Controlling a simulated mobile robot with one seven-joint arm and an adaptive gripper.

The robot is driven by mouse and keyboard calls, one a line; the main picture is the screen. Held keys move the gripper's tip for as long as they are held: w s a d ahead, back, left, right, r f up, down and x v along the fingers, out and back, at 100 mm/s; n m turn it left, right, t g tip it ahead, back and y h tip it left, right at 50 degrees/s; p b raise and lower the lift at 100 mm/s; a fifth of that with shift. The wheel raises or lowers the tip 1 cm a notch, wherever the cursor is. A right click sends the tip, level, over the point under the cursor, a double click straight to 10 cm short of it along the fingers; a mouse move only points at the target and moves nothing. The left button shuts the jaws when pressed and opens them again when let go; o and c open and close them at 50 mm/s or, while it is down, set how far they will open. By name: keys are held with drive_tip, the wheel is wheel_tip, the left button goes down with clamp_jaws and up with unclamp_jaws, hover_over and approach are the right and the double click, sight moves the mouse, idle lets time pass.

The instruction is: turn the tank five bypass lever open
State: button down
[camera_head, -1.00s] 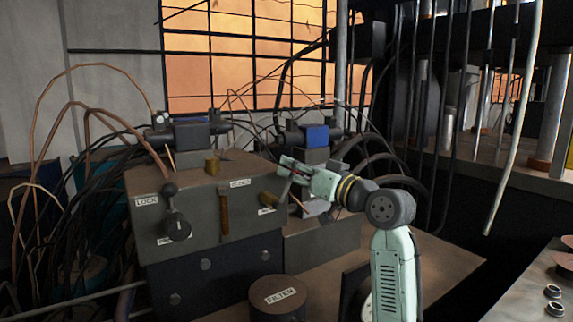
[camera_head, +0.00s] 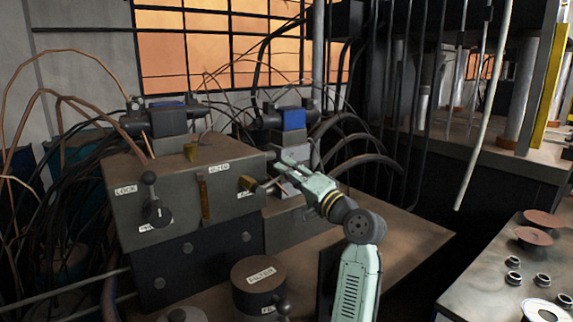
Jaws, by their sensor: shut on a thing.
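A grey valve box (camera_head: 130,215) carries levers with white labels. A brass-coloured lever (camera_head: 248,184) sticks out at the right end of its front, above a partly hidden label. My gripper (camera_head: 268,184) is right at this lever and appears shut on its outer end. The fingers and the contact point are small and partly hidden. A brass lever (camera_head: 204,200) hangs straight down in the middle of the front. A dark ball-ended lever (camera_head: 152,200) is at the left, beside a label reading LOCK. No label legibly reads tank five.
A round canister (camera_head: 258,275) labelled FILTER stands in front, with a dark ball-ended lever (camera_head: 283,287) on it. Cables and hoses crowd the left and back. A side table (camera_head: 480,285) with rings and discs is at right. The bench right of my arm is fairly clear.

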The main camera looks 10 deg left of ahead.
drive_tip(key=shift+d+f+m, duration=0.1)
drive_tip(key=shift+f+m, duration=0.45)
drive_tip(key=shift+m, duration=0.25)
drive_tip(key=c, duration=1.3)
unclamp_jaws()
wheel_tip(320, 180, up, 10)
drive_tip(key=shift+w, duration=0.1)
